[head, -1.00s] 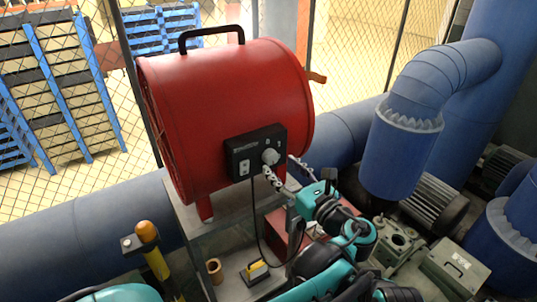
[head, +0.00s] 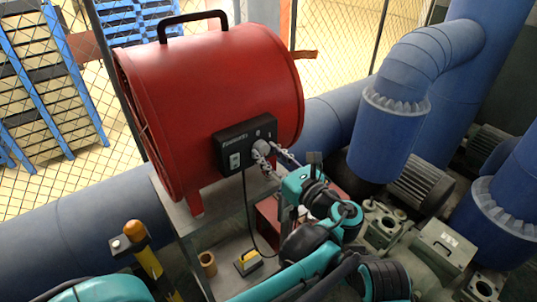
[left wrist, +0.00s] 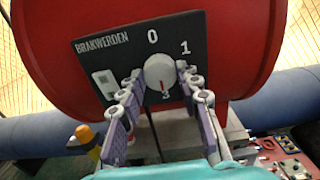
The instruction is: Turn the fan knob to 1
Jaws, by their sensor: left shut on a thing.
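The red fan drum (head: 215,95) carries a black control panel (head: 232,143) with a pale round fan knob (head: 261,147). In the left wrist view the knob (left wrist: 160,72) sits below the printed 0 and to the left of the 1. A red mark on it points down, toward a label partly hidden under the knob. My left gripper (head: 267,150) is at the panel, its fingers on either side of the knob. In the left wrist view my left gripper (left wrist: 161,80) is shut on the knob. My right gripper is not in view.
A black cable (head: 246,215) hangs from the panel. The fan stands on a grey metal stand (head: 222,207). A yellow and black post (head: 145,250) is at the lower left. Blue pipes (head: 395,115) and a motor (head: 425,185) stand to the right.

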